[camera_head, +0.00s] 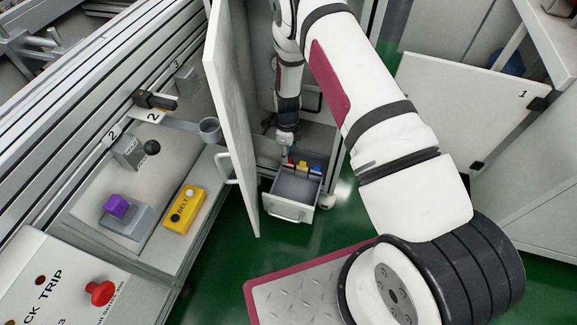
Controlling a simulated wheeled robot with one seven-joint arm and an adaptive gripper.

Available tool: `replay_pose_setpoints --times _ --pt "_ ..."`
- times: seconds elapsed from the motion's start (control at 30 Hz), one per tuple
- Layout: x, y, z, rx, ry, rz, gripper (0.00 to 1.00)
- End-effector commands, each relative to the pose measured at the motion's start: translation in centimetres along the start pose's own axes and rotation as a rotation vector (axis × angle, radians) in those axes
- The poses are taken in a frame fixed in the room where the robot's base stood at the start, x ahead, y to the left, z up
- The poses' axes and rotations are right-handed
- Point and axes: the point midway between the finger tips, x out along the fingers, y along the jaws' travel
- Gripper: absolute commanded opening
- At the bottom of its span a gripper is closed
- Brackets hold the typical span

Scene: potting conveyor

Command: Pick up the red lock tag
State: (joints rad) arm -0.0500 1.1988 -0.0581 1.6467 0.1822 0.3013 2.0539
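A small red item, likely the red lock tag (290,161), shows at the back left of an open drawer (287,213). It is tiny in this view and partly hidden by my gripper. A yellow item (302,167) and a blue item (315,170) sit in a row to its right. My gripper (286,152) points down right above the red item, at the drawer's back left. Its fingers are too small and covered to tell whether they are open or shut, or whether they touch the red item.
An open cabinet door (232,110) stands close left of my gripper. Another white door (460,105) marked 1 is at the right. The drawer's front part looks empty.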

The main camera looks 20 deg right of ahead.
Motion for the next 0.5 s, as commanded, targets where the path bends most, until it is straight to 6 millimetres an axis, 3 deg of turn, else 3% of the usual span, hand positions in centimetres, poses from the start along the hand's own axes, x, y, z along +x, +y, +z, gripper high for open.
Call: replay_pose_setpoints --times 0.33,0.5 --pt "4.1 0.0 -0.4 0.001 0.0 0.002 0.37" --pt "5.1 -0.1 -0.4 0.0 -0.001 0.0 0.37"
